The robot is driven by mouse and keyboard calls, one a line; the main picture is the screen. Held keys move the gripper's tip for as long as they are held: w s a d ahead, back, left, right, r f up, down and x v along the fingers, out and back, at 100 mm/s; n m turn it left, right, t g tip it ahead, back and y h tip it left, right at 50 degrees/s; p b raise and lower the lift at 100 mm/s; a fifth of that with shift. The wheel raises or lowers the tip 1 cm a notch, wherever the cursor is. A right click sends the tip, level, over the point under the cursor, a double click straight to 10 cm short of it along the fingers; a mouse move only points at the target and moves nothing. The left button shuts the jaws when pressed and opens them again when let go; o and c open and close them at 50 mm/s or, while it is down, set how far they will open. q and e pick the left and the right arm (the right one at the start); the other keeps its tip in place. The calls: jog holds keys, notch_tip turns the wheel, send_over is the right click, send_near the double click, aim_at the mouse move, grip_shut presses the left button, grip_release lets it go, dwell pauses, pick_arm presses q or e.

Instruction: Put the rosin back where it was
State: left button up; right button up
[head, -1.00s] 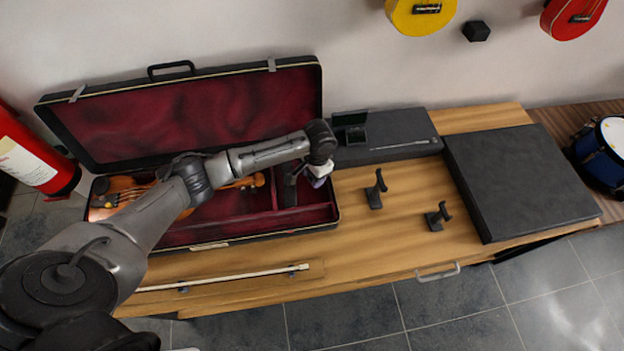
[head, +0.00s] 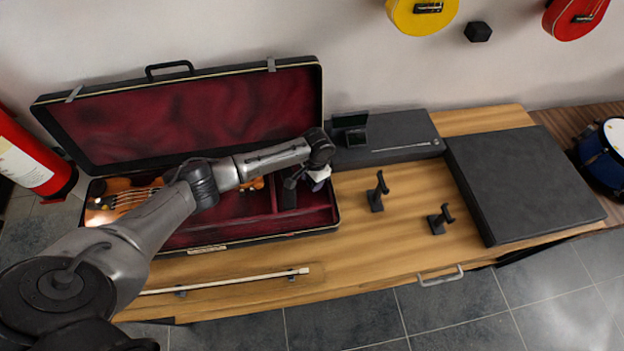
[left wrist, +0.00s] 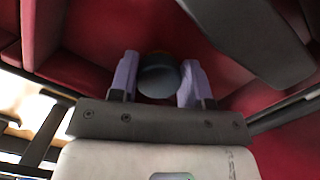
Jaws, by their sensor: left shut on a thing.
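My left gripper (left wrist: 158,82) has purple fingers and is shut on a dark round piece, which looks like the rosin (left wrist: 159,76). In the head view this gripper (head: 305,183) is over the right end of the open violin case (head: 180,243), and the wrist hides what it holds. The wrist view shows red lining below the held piece; I cannot tell whether it touches the lining. A dark block (head: 288,197) sits in the case beside the gripper. My right gripper is not in view.
The violin (head: 112,198) lies in the case's left part, partly behind my arm. A bow (head: 225,281) rests on stands in front. A small open black box (head: 352,133) and thin rod (head: 405,147) are on a dark case. Two black stands (head: 377,192) (head: 438,220) are to the right.

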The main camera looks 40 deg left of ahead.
pick_arm(q)
jog(key=o, duration=0.9)
jog(key=shift+f, duration=0.15)
jog(key=shift+w+d+r+p, duration=0.1)
jog(key=shift+w+r+p, duration=0.2)
jog(key=shift+r, duration=1.75)
jog(key=shift+w+a+r+p, duration=0.15)
jog(key=shift+r+p, duration=0.3)
jog(key=shift+r, duration=1.6)
jog(key=shift+w+d+r+p, duration=0.15)
jog(key=shift+w+r+p, duration=0.2)
jog(key=shift+r, duration=1.7)
